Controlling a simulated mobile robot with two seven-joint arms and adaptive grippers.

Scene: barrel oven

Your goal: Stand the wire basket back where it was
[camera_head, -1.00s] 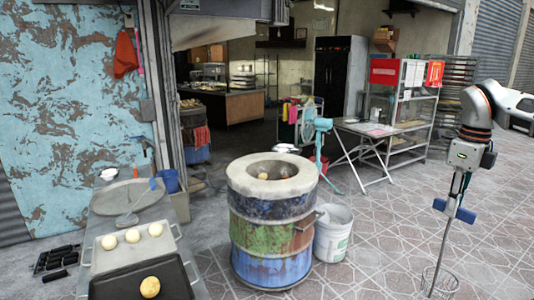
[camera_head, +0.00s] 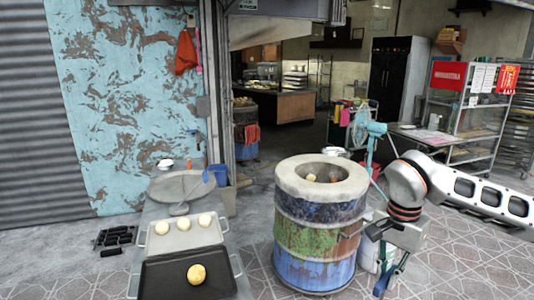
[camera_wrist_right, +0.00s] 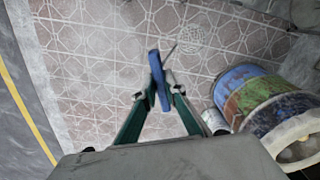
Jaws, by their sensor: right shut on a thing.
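My right gripper (camera_head: 386,280) is in front of the barrel oven's right side in the head view, pointing down. In the right wrist view the right gripper (camera_wrist_right: 160,92) is shut on the blue handle of the wire basket. A thin rod runs from the handle to the round, pale mesh of the wire basket (camera_wrist_right: 193,38), which hangs below the gripper over the paving. The basket is out of the head view. My left gripper is not in view.
The barrel oven (camera_head: 318,240) stands close to my right gripper; it also shows in the right wrist view (camera_wrist_right: 250,95). Left of it a table bears a tray of dough balls (camera_head: 157,238) and a dark pan (camera_head: 165,275). Tiled floor is free at right.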

